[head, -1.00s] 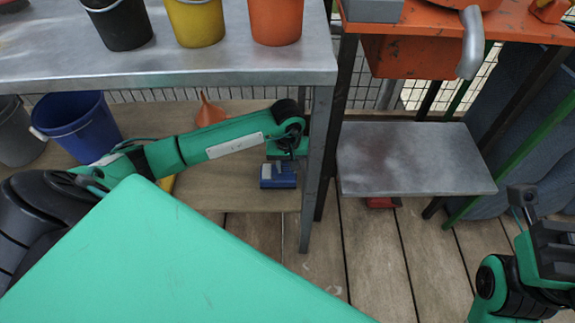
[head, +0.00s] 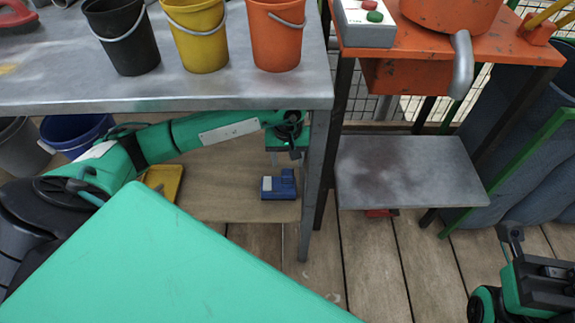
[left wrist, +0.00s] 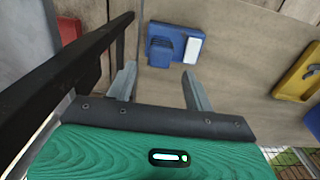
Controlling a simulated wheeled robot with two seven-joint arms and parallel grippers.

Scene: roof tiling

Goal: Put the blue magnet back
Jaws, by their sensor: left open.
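The blue magnet (head: 279,186) lies on the wooden lower shelf (head: 225,160) under the grey metal table, near the shelf's right end. It also shows in the left wrist view (left wrist: 173,46), a blue block with a raised part and a pale patch. My left gripper reaches under the table in the head view, and its fingertips are hard to make out there. In the left wrist view my left gripper (left wrist: 157,75) is open and empty, with the magnet apart from it, beyond the fingertips. My right gripper (head: 512,240) is at the lower right, away from the magnet; its jaws are unclear.
The grey table (head: 215,85) bears black, yellow and orange buckets. Its dark leg (left wrist: 65,75) stands close beside my left gripper. A yellow tray (head: 163,180) lies left on the shelf. An orange machine stand (head: 480,50) with a bare lower metal plate (head: 405,170) stands to the right.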

